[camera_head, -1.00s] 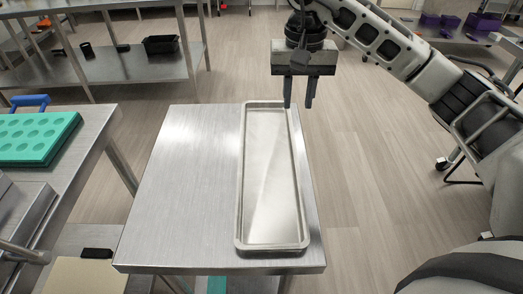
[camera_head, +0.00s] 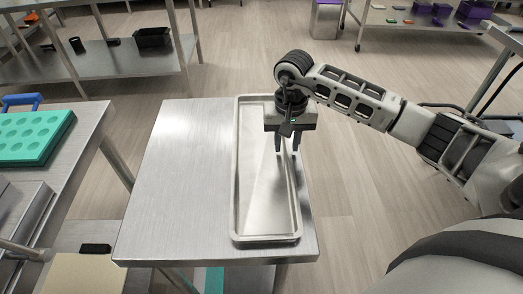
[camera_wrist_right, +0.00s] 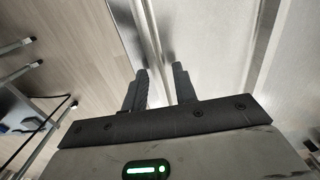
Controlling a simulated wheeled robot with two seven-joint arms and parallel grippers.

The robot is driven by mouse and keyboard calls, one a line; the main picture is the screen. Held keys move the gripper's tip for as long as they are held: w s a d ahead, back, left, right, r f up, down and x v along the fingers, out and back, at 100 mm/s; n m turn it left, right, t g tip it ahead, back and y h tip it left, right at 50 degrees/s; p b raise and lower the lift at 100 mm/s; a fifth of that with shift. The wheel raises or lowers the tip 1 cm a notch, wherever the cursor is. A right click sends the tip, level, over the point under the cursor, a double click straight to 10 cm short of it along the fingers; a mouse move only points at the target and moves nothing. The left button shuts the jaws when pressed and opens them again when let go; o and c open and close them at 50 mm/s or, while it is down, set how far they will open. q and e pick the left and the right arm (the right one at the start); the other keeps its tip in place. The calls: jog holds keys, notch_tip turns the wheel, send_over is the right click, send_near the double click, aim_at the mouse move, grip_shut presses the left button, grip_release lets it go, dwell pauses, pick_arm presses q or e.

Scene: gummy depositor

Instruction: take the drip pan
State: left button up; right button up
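The drip pan (camera_head: 237,190) is a long, shallow metal tray lying flat along the right side of a steel table. It also shows in the right wrist view (camera_wrist_right: 215,50). My right gripper (camera_head: 287,150) points down over the pan's right long rim. Its two dark fingers are apart in the right wrist view (camera_wrist_right: 160,85), with the rim line running between them; whether they touch it I cannot tell. My left gripper is not in view.
The steel table (camera_head: 180,170) is bare left of the pan. A left bench holds a green mould tray (camera_head: 35,135) with round hollows. A back shelf carries a black bin (camera_head: 153,38). Open floor lies to the right.

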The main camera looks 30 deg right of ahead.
jog(key=shift+f, duration=0.35)
grip_shut()
jog(key=shift+r, duration=0.1)
jog(key=shift+r, duration=0.15)
jog(key=shift+w+r, duration=0.1)
jog(key=shift+r, duration=0.15)
notch_tip(320, 180, up, 2)
jog(key=shift+r, duration=0.1)
jog(key=s+d+r+b, duration=0.3)
jog(key=s+d+r, duration=0.5)
jog(key=s+r, duration=0.2)
jog(key=shift+s, duration=0.85)
